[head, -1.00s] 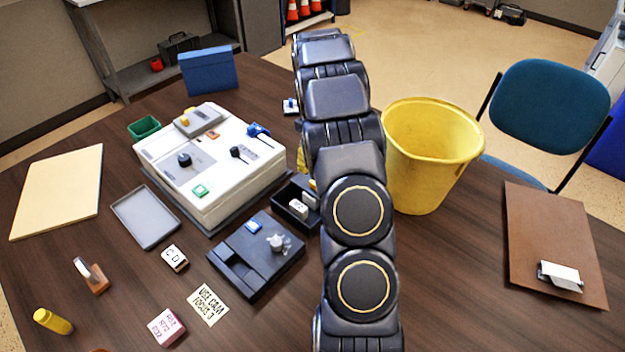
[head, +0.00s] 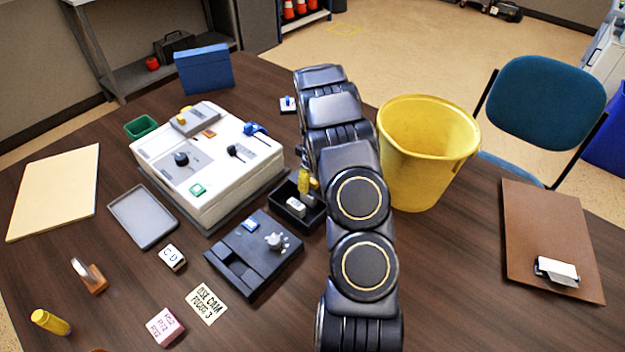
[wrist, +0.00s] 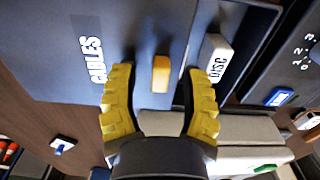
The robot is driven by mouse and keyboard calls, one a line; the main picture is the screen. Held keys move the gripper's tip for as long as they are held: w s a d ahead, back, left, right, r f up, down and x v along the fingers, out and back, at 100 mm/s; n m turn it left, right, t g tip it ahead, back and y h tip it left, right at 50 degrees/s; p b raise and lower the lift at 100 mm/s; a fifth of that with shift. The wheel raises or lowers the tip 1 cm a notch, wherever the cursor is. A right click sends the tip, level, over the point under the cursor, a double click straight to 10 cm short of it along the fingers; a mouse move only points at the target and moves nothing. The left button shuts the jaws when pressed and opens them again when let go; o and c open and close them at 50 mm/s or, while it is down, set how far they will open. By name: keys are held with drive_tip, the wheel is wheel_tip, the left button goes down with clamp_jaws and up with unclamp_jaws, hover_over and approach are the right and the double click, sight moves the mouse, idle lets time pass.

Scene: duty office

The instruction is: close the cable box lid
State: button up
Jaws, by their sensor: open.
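The cable box (head: 285,212) is a small black open-topped box right of the white control unit in the head view. A white block marked "DISC" (wrist: 215,62) lies in it. In the wrist view the dark lid (wrist: 50,60) shows a "CABLES" label and a yellow knob (wrist: 161,74). The lid stands open, off the box's opening. My arm hides most of it in the head view. My gripper (wrist: 160,78) is open, its yellow ribbed fingers on either side of the knob. I cannot tell whether they touch it. A yellow finger shows by the box in the head view (head: 303,182).
The white control unit (head: 215,190) stands left of the box. A dark device (head: 255,262) with a knob sits in front. A yellow bucket (head: 425,150) stands close right of my arm. A grey tray (head: 143,217) and small blocks lie left. A brown clipboard (head: 545,225) lies far right.

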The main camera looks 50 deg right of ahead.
sight(290, 201)
clamp_jaws()
drive_tip(key=a, duration=0.8)
drive_tip(key=shift+s+a+f, duration=0.1)
drive_tip(key=shift+a+f, duration=0.05)
drive_tip(key=shift+a, duration=0.15)
drive_tip(key=shift+o, duration=0.3)
unclamp_jaws()
drive_tip(key=shift+d, duration=0.1)
